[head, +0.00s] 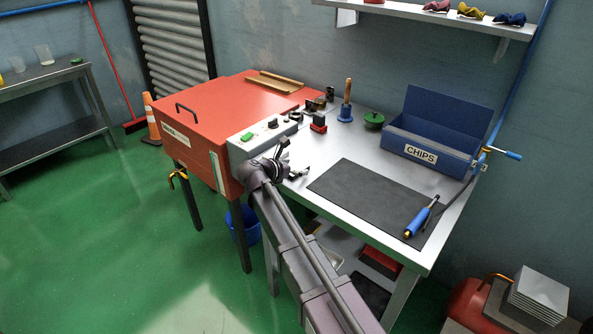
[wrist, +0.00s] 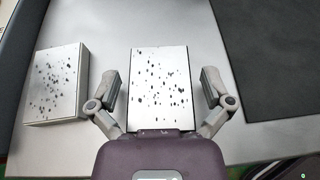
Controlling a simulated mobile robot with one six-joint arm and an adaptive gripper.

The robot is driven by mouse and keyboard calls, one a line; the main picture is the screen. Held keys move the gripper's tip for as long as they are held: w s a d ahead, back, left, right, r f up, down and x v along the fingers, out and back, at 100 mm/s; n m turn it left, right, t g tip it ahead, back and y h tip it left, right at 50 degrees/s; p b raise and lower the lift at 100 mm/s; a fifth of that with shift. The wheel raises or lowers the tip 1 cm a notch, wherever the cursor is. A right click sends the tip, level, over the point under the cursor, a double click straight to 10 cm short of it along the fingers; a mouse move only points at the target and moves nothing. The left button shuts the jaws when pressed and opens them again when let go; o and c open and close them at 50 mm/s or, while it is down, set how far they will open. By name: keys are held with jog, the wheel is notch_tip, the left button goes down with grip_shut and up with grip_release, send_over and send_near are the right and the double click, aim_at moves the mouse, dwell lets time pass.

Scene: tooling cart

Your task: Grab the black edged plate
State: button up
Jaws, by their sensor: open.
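A speckled pale plate (wrist: 159,85) with a thin dark edge lies flat in the middle of the wrist view, matching the black edged plate. My gripper (wrist: 162,92) is open. One finger is on each side of the plate, with visible gaps between fingers and plate. The near end of the plate meets the front of my gripper's palm in the picture; I cannot tell whether they touch. A second speckled plate (wrist: 57,82) with light grey sides lies to the left. In the head view my gripper (head: 293,161) is over the bench's left part; my arm hides the plates there.
A dark mat (head: 371,203) with a blue-handled tool (head: 421,217) covers the bench's right part. A blue CHIPS bin (head: 431,133) is at the back. A red machine (head: 215,117) with a grey control box (head: 262,138) borders the left.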

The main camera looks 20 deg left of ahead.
aim_at(296, 167)
jog(key=c, duration=1.2)
jog(key=shift+o, duration=0.2)
jog(key=shift+r, duration=0.15)
notch_tip(296, 167, up, 3)
jog(key=p, duration=0.3)
jog(key=shift+r+p, duration=0.15)
jog(key=shift+p, duration=0.15)
jog(key=s+a+r+p, duration=0.1)
jog(key=s, duration=1.5)
jog(key=shift+r, duration=0.2)
jog(key=shift+a, duration=0.1)
